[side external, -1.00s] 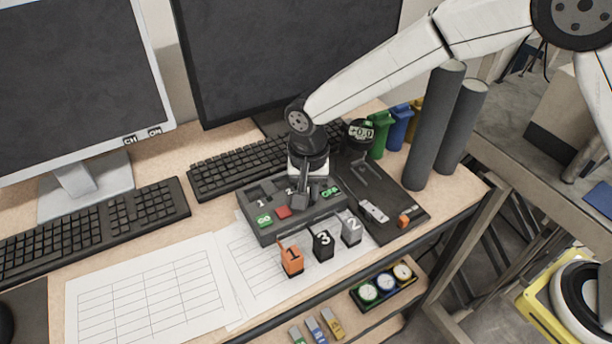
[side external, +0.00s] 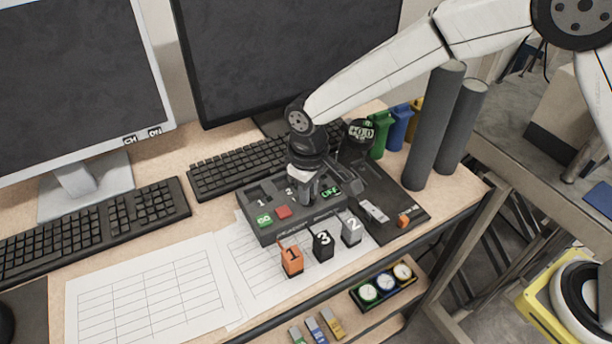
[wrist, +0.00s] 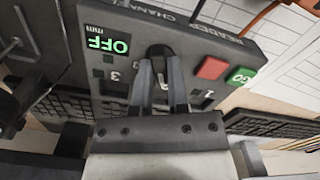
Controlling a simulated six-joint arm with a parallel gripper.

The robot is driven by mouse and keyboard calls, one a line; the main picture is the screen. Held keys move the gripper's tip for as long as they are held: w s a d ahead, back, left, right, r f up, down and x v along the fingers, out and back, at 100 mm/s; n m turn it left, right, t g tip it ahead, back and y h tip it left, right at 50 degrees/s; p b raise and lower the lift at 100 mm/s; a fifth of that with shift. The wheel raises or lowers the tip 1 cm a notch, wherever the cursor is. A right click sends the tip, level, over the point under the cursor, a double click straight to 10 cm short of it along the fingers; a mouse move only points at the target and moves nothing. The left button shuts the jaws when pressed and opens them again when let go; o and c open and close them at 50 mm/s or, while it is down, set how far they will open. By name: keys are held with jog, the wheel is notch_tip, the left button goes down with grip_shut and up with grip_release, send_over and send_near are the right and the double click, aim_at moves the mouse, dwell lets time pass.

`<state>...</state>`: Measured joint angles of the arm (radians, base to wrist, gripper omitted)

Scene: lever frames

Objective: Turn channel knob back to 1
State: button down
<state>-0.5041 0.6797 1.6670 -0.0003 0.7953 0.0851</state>
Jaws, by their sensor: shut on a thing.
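The dark reader channel box (side external: 283,232) sits on the desk, with 1 and 2 readable on its top in the side view. In the wrist view its label (wrist: 150,14) is partly cut off. My gripper (side external: 306,200) points down over the box. In the wrist view its two fingers (wrist: 160,72) are shut on the black channel knob (wrist: 161,51), one on each side. A 3 shows left of the fingers and a 1 right of them; the mark between is mostly hidden. I cannot tell which number the knob points to.
A green OFF display (wrist: 107,45), a red button (wrist: 211,68) and a green GO button (wrist: 241,76) flank the knob. Two grey cylinders (side external: 437,125) rise at the right.

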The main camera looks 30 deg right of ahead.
jog(key=n, duration=0.4)
dwell(0.5)
jog(key=c, duration=0.6)
grip_release()
jog(key=shift+r, duration=0.1)
jog(key=shift+r, duration=3.8)
jog(key=s+d+f+m+t, duration=0.1)
jog(key=s+d+m, duration=0.2)
jog(key=d, duration=0.4)
jog(key=s+d+f+m, duration=0.1)
jog(key=s+d+m, duration=0.2)
jog(key=s+d, duration=0.3)
jog(key=s+d+f+m+t, duration=0.1)
jog(key=s+d, duration=0.4)
jog(key=d, duration=0.5)
jog(key=shift+s+d+f+m+t, duration=0.25)
jog(key=shift+f+m+t, duration=0.1)
jog(key=shift+m, duration=0.55)
